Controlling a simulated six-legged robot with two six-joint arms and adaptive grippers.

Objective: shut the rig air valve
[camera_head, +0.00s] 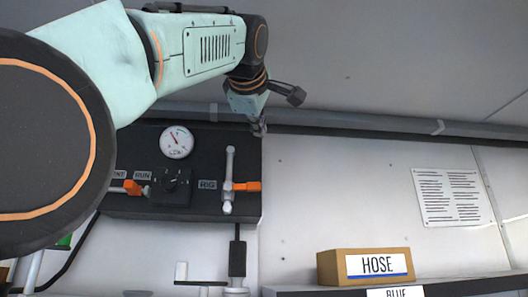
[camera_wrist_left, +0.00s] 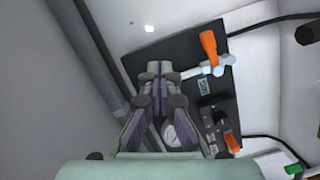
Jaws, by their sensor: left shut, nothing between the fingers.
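The rig air valve is on a dark panel (camera_head: 230,128), beside a label reading RIG (camera_head: 207,184). Its orange handle (camera_head: 247,186) points right, crosswise to the upright white pipe (camera_head: 229,165). In the left wrist view the orange handle (camera_wrist_left: 209,43) is to the right of the fingers, again crosswise to its pipe. My left gripper (camera_head: 259,128) is shut and empty, at the panel's upper right corner, above and apart from the handle. Its closed fingers (camera_wrist_left: 160,78) show in the left wrist view, partly covering the gauge. My right gripper is not in view.
A round gauge (camera_head: 176,142), a black knob box (camera_head: 171,187) and a second orange handle (camera_head: 132,188) share the panel. A grey rail (camera_head: 350,123) runs along the wall above. A HOSE box (camera_head: 340,266) sits on a shelf at lower right.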

